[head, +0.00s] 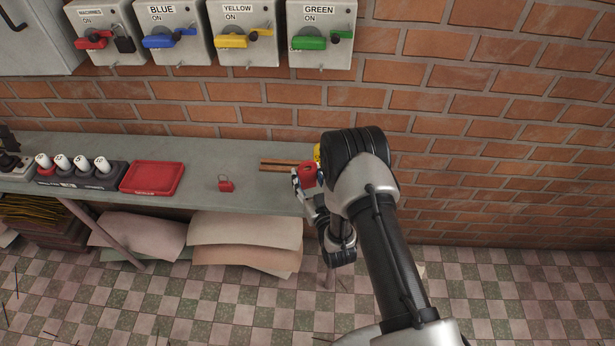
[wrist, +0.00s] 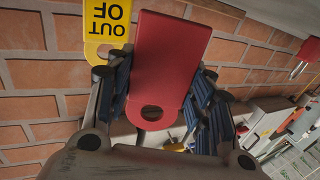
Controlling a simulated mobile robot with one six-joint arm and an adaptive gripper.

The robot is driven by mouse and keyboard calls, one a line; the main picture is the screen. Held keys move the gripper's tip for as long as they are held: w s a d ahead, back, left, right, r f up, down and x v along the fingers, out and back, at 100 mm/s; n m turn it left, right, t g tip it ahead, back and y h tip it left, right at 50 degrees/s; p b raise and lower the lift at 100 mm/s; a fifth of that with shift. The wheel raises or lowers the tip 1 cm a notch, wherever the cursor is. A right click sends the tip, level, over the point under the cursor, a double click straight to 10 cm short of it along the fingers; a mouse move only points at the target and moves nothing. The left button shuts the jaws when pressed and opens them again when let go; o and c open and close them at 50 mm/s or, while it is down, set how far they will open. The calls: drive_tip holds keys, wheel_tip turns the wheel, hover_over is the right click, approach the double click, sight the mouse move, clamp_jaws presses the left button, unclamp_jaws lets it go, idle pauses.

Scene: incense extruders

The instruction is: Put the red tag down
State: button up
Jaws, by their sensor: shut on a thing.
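The red tag (wrist: 168,60) is held between the two blue-padded fingers of my gripper (wrist: 158,95). Its blank red face and rounded end with a hole show in the wrist view. In the head view the red tag (head: 308,168) is at my gripper (head: 309,184), near the right end of the grey shelf (head: 262,196). I cannot tell whether the tag touches the shelf. My arm hides part of this area.
A yellow tag (wrist: 105,24) reading "OUT OF" is close beside the red tag. On the shelf are a red padlock (head: 226,185), a red tray (head: 150,180) and brown sticks (head: 278,164). Bare shelf lies around the padlock. Switch boxes (head: 320,50) hang on the brick wall.

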drive_tip(key=shift+f+b, duration=0.5)
drive_tip(key=shift+f, duration=0.05)
drive_tip(key=o, duration=1)
drive_tip(key=shift+o, duration=0.2)
drive_tip(key=shift+r, duration=0.1)
